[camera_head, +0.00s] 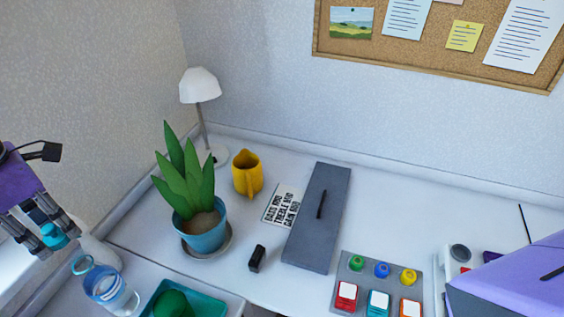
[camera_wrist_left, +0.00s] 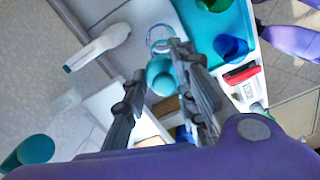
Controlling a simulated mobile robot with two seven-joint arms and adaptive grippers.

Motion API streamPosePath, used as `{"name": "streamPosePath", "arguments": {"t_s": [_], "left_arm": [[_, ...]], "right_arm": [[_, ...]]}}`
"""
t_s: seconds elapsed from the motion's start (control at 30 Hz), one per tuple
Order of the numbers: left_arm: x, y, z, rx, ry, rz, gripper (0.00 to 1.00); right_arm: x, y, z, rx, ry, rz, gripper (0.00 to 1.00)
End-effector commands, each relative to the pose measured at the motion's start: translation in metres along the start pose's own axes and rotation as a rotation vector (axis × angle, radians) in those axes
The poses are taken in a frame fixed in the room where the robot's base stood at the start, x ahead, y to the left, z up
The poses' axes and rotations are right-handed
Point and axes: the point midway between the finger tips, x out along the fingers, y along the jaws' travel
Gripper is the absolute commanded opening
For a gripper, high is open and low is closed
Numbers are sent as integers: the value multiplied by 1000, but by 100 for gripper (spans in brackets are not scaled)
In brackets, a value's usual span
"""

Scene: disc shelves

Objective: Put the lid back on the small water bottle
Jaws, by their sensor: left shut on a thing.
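The small water bottle (camera_head: 112,292) is clear with a blue-and-white band and stands at the lower left in the head view. Its open rim shows at the top. In the left wrist view, a clear ring that looks like the bottle's rim (camera_wrist_left: 160,33) lies just beyond the lid. The lid (camera_head: 55,236) is a teal round cap, also seen in the left wrist view (camera_wrist_left: 160,75). My left gripper (camera_head: 50,234) is shut on the lid, held up and to the left of the bottle, apart from it in the head view. My right gripper is not in view.
A white bottle-like thing (camera_head: 100,252) is close behind the water bottle. A teal tray (camera_head: 222,303) with a green object (camera_head: 172,304) is to its right. A potted plant (camera_head: 204,240), yellow mug (camera_head: 247,175) and lamp (camera_head: 199,86) stand farther back.

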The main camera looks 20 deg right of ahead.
Motion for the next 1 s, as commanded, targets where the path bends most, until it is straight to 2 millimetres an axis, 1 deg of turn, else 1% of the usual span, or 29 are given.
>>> {"name": "streamPosePath", "arguments": {"t_s": [0.3, 0.63, 0.8, 1.0], "left_arm": [[25, 0, 0, -1, 2, -4, 16], [57, 0, -1, -2, 3, -4, 16], [64, 0, -1, -2, 1, -1, 16], [64, 0, 0, -2, 0, 0, 16]], "right_arm": [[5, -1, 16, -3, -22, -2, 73], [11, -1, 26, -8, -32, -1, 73], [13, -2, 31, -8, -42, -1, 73], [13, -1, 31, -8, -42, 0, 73]]}}
